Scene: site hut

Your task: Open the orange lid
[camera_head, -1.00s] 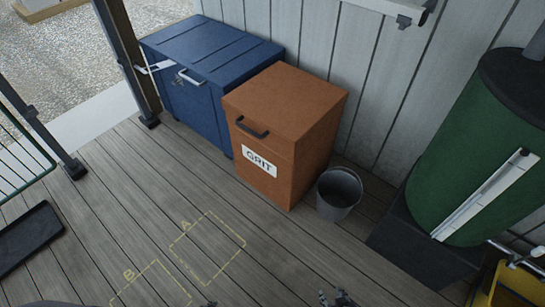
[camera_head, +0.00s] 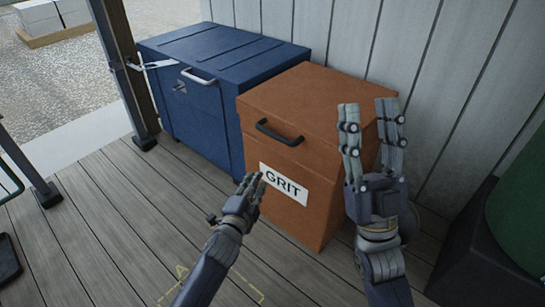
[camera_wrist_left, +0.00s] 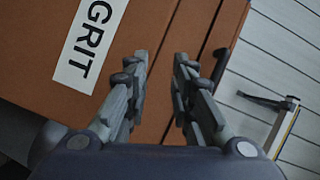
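The orange lid (camera_head: 315,98) lies shut on the orange GRIT bin (camera_head: 315,225), with a black bar handle (camera_head: 279,133) on its front edge. My left gripper (camera_head: 252,183) is in front of the bin, beside the left end of the GRIT label and below the handle, not on it.
A blue chest (camera_head: 215,70) with a metal handle stands left of the bin. The plank wall (camera_head: 440,90) is behind. A green barrel (camera_head: 520,235) on a dark base stands at the right.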

